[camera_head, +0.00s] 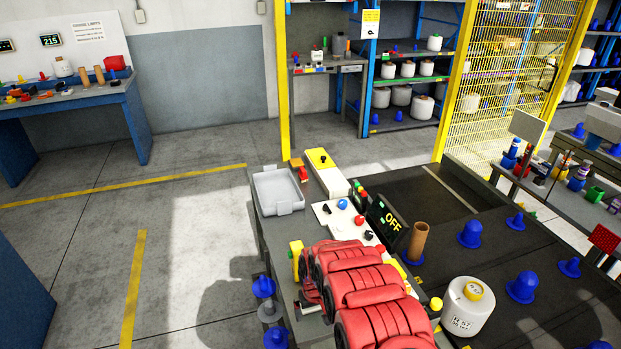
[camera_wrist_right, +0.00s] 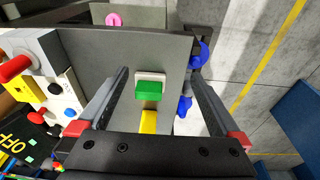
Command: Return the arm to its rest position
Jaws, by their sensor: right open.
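My right arm (camera_head: 360,290), red with dark joints, reaches in from the bottom over the near end of the grey worktable (camera_head: 262,232). My right gripper (camera_wrist_right: 160,76) is open in the right wrist view, with nothing between its fingers. In the head view it is mostly hidden by the arm. Below the fingers, in the wrist view, are a green block on a white base (camera_wrist_right: 150,88) and a yellow piece (camera_wrist_right: 148,121). They appear apart from the fingers. My left gripper is not in view.
A grey tray (camera_head: 258,190), a white control panel (camera_head: 325,212) and an OFF display (camera_head: 387,223) are on the table. A white bobbin (camera_head: 467,308) and a brown tube (camera_head: 417,243) stand right. Floor at left is clear.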

